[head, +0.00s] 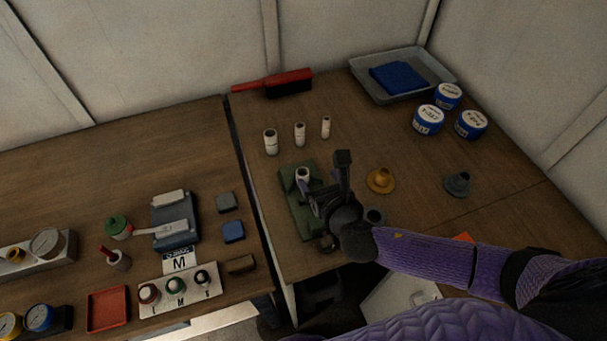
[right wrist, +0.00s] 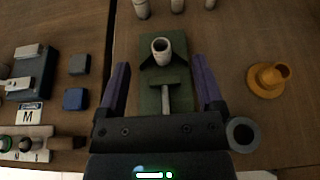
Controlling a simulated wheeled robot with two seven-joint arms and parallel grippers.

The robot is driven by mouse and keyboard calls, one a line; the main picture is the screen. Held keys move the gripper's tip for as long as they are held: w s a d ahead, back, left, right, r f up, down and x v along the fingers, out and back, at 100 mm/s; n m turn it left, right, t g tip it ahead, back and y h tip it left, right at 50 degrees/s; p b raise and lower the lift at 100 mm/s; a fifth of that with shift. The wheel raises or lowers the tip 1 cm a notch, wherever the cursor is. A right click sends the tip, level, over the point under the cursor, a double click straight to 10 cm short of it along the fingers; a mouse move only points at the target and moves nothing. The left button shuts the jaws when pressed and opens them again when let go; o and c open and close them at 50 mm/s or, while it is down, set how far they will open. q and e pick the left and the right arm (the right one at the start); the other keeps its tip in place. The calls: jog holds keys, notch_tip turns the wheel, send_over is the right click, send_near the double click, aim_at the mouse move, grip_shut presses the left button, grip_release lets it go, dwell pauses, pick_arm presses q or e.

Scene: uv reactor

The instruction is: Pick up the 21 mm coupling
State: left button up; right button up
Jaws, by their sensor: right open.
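White hollow cylinders that look like couplings stand upright. Three are in a row at the back of the right table: a wide one (head: 270,141), a middle one (head: 299,134) and a thin one (head: 326,127). Another white cylinder (head: 303,174) stands on a green fixture (head: 305,221); it also shows in the right wrist view (right wrist: 161,47). I cannot read which is 21 mm. My right gripper (head: 323,183) is open and empty over the green fixture. In the right wrist view its fingers (right wrist: 160,72) lie either side of the fixture, with the cylinder ahead between them. My left gripper is not in view.
An orange flanged part (head: 380,180), a grey flanged part (head: 457,184) and a grey ring (right wrist: 242,134) stand right of the fixture. Blue-white tins (head: 429,120), a grey tray (head: 413,66) and a red brush (head: 285,82) are further back. A gap separates the left table.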

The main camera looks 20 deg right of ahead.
jog(key=b, duration=0.4)
send_near(301, 169)
jog(key=shift+s+d+r, duration=0.1)
jog(key=shift+s+d, duration=0.15)
jog(key=shift+s, duration=0.2)
jog(key=shift+w+f, duration=0.2)
jog(key=b+x, duration=0.1)
jog(key=x, duration=0.2)
jog(key=b+x, duration=0.1)
jog(key=x, duration=0.2)
jog(key=b+x, duration=0.1)
jog(key=x, duration=0.2)
jog(key=shift+s+a, duration=0.1)
jog(key=shift+a, duration=0.15)
jog(key=shift+w+f, duration=0.1)
jog(key=shift+w, duration=0.15)
jog(key=c, duration=0.9)
grip_shut()
jog(key=shift+r, duration=0.2)
